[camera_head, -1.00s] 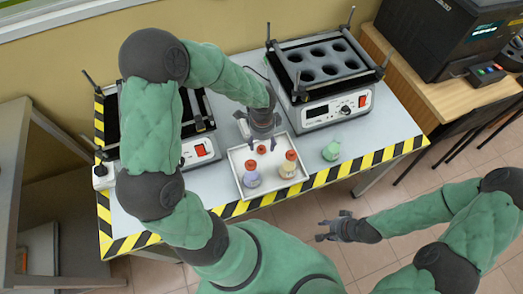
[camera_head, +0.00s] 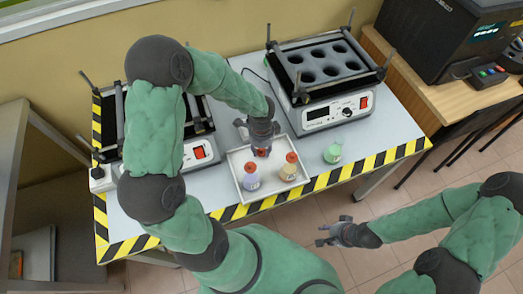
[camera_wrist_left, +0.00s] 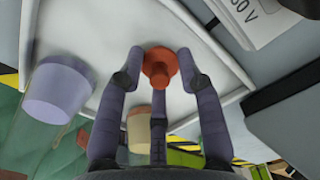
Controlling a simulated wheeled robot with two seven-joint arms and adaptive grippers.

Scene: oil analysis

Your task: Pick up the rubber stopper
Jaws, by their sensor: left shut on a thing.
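The red-orange rubber stopper (camera_wrist_left: 158,66) is between the fingertips of my left gripper (camera_wrist_left: 160,75) in the left wrist view. The gripper is shut on it, with the white tray (camera_wrist_left: 200,95) behind it. In the head view, my left gripper (camera_head: 262,140) is low over the back part of the tray (camera_head: 236,160), and the stopper (camera_head: 262,152) shows just below the fingers. I cannot tell whether the stopper still touches the tray. My right gripper (camera_head: 326,236) is empty, with its fingers apart, in front of the table.
A purple bottle (camera_head: 251,179) and a cream bottle (camera_head: 288,171), both with red tops, stand in the tray. A green flask (camera_head: 333,153) stands right of the tray. A shaker with a holed rack (camera_head: 325,115) is behind. Another machine (camera_head: 200,152) is at left.

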